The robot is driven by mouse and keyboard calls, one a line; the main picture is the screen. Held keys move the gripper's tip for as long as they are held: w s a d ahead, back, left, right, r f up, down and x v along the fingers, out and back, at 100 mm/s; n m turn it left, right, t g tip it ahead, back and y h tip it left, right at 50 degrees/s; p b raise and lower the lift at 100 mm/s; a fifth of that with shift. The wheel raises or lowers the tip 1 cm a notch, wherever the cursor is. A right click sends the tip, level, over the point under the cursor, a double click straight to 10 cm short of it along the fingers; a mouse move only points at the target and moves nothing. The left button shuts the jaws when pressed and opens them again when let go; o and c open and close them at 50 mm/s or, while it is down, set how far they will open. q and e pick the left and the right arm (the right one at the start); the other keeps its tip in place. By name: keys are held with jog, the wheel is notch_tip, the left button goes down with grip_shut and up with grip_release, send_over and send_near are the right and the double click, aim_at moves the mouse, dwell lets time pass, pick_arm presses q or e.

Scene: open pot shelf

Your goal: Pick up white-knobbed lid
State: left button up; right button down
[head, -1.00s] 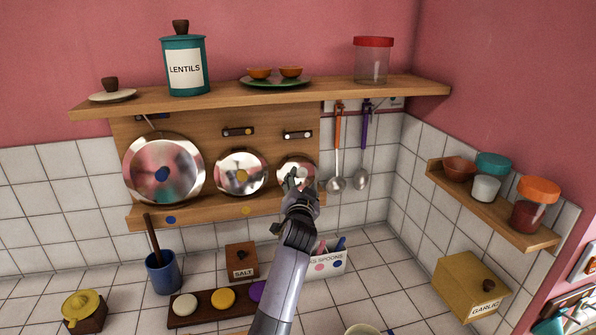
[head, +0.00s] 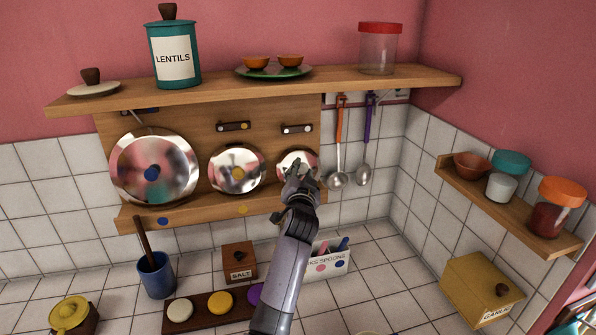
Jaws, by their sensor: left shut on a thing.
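The smallest of three steel lids (head: 288,157) stands against the wooden backboard at the right end of the row. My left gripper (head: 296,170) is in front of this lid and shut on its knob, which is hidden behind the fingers. A white dot shows on the peg plate (head: 297,129) above it. To its left stand the middle lid with a yellow knob (head: 238,174) and the large lid with a blue knob (head: 152,173). My right gripper is not in view.
A narrow ledge (head: 195,217) runs under the lids, and an upper shelf (head: 220,91) with a lentils jar (head: 173,55) hangs above. Ladles (head: 338,178) hang close on the right. A salt box (head: 239,262) and a spoon box (head: 326,263) stand below.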

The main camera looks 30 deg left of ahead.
pick_arm(q)
jog(key=shift+s+d+r, duration=0.1)
jog(key=shift+s+r, duration=0.05)
jog(key=c, duration=0.4)
grip_shut()
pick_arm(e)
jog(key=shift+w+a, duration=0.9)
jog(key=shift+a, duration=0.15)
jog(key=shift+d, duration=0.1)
